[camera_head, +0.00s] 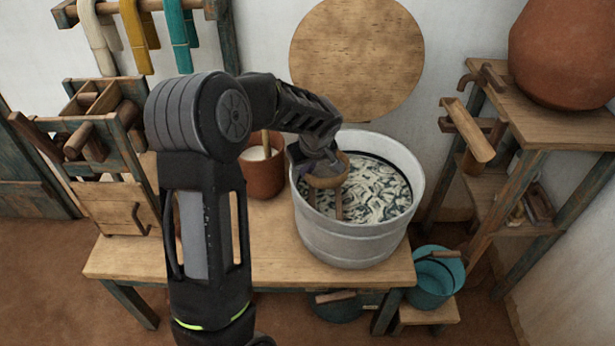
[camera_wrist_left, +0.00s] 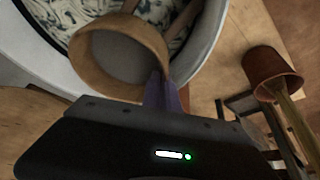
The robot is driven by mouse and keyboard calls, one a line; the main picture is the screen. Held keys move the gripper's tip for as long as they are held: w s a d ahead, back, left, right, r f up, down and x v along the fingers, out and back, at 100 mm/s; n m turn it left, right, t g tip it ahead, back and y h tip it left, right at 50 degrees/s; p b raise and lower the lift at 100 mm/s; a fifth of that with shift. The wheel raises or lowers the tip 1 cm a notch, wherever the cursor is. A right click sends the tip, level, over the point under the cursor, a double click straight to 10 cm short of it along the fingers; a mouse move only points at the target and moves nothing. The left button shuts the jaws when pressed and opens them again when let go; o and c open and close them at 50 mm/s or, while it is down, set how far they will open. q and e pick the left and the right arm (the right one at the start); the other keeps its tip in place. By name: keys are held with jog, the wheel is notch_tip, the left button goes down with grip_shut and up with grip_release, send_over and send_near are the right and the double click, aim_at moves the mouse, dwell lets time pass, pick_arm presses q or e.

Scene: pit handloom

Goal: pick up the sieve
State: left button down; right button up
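My left gripper (camera_head: 305,172) reaches over the tub's left rim. In the left wrist view its fingers (camera_wrist_left: 164,88) are close together with the sieve's rim between them. Whether the sieve touches the tub is unclear. My right gripper is not in view.
A brown clay pot (camera_head: 263,172) with a stick in it stands left of the tub on the wooden table (camera_head: 285,262). A round wooden board (camera_head: 356,60) is behind. A teal bucket (camera_head: 435,277) is at lower right, below a shelf with a large terracotta jar (camera_head: 565,50).

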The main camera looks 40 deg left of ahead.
pick_arm(q)
notch_tip(320, 180, up, 6)
jog(key=shift+d, duration=0.1)
dwell(0.7)
